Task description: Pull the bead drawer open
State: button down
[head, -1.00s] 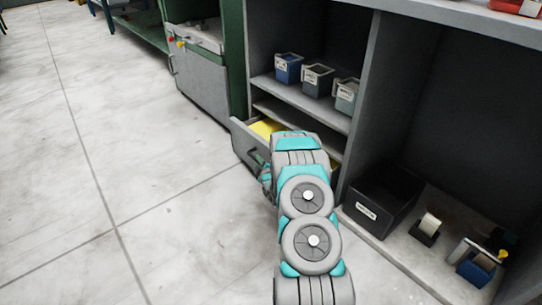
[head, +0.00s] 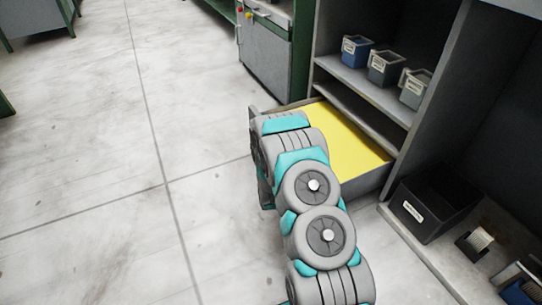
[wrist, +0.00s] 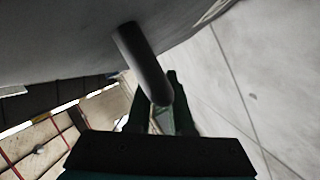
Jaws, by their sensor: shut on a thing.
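The bead drawer (head: 352,184) is grey, with a flat bright yellow inside, and stands well out of the shelf unit. Part of its front is hidden behind my arm in the head view. The drawer's handle (wrist: 144,62), a dark rounded bar, crosses the upper middle of the wrist view. The grey drawer front (wrist: 70,40) fills the top of that view. My gripper (wrist: 160,108) is shut on the handle, its dark fingers on either side of the bar's end. In the head view my arm hides the fingers and the handle.
Several small labelled bins (head: 384,68) stand on the shelf above the drawer. A black labelled bin (head: 432,207) sits in the lower compartment at right. A green-framed grey cabinet (head: 266,50) stands beyond the drawer. The pale floor (head: 90,190) at left is clear.

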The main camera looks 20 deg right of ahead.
jog(key=shift+w+a, duration=0.1)
jog(key=shift+a, duration=0.05)
jog(key=c, duration=0.8)
grip_release()
jog(key=shift+s+a, duration=0.1)
jog(key=shift+s, duration=0.55)
jog(key=v, duration=0.6)
jog(key=shift+s+r+p, duration=0.15)
jog(key=shift+s+p, duration=0.1)
jog(key=shift+p, duration=0.1)
